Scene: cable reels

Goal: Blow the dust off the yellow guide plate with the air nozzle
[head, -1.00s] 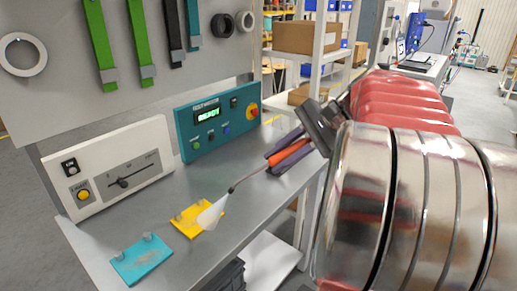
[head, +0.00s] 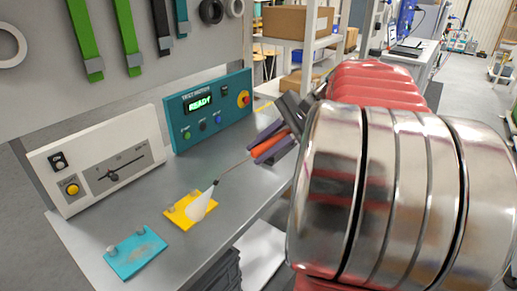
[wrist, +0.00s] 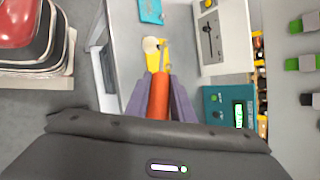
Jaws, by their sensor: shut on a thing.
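The yellow guide plate (head: 178,217) lies flat on the grey bench and has small raised knobs. My gripper (head: 267,146) is shut on the orange handle of the air nozzle (head: 268,149), to the right of the plate and above the bench. The nozzle's thin tube points down and left towards the plate. A pale cone spreads from its tip over the plate's right part and hides some of it. In the wrist view, the orange handle (wrist: 159,95) sits between my two fingers, with the yellow plate (wrist: 165,57) beyond. I cannot tell how much dust the plate carries.
A blue plate (head: 128,263) with a greyish patch lies left of the yellow one. A white slider panel (head: 90,165) and a teal tester box (head: 185,135) reading READY stand behind. The bench's front edge is close. Shelves with boxes (head: 290,20) stand behind.

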